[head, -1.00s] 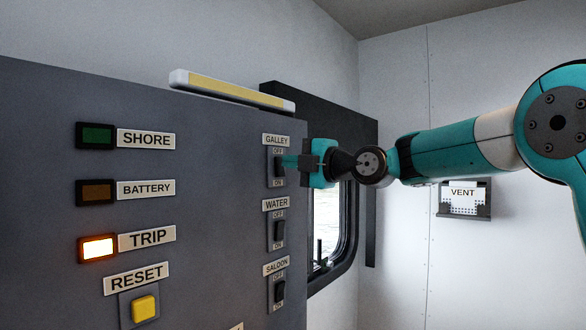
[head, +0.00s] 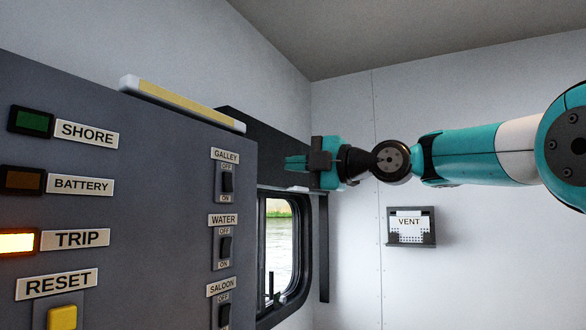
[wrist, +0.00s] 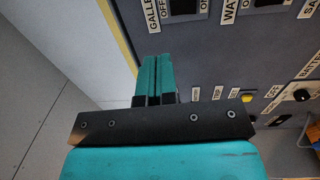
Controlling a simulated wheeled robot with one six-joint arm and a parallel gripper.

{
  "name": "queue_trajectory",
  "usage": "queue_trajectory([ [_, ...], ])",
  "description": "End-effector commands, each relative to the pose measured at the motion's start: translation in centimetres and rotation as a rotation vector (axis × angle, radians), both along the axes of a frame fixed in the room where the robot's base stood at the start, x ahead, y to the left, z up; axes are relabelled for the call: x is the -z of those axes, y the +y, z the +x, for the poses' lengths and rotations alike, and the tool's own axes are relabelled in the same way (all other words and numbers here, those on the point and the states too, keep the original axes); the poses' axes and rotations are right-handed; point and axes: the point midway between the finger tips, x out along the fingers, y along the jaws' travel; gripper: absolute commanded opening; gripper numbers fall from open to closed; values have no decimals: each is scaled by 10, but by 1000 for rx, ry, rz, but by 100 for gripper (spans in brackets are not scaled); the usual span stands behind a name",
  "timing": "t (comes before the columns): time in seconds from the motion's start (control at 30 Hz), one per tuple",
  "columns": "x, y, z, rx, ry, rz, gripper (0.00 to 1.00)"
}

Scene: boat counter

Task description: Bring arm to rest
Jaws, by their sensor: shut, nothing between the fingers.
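My gripper (head: 296,163) is in the head view, right of the grey switch panel (head: 150,180) and clear of its switches. Its teal fingers are shut together with nothing between them and point left toward the panel. In the wrist view the shut fingers (wrist: 154,80) stand in front of the panel's edge. My arm stretches in from the right of the head view, roughly level.
The panel carries the GALLEY switch (head: 227,183), the WATER switch (head: 225,247), the SALOON switch (head: 224,314) and a yellow RESET button (head: 62,317). The TRIP lamp (head: 16,243) glows. A window (head: 280,250) and a VENT holder (head: 411,226) are behind.

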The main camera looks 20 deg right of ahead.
Motion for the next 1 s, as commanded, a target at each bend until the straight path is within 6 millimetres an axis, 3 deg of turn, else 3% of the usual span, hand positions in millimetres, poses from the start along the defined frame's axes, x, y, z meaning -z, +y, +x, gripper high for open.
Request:
queue_trajectory([
  [0.3,2,2,0,-2,13,5,0],
  [0.37,10,8,-2,-7,61,24,0],
  [0.43,32,21,-6,-16,186,71,0],
  [0.57,102,60,-31,-6,589,207,0],
  [0.73,212,100,-103,142,1193,357,0],
  [0.9,303,109,-195,433,1667,427,0],
  [1.0,339,103,-243,623,1840,439,0],
])
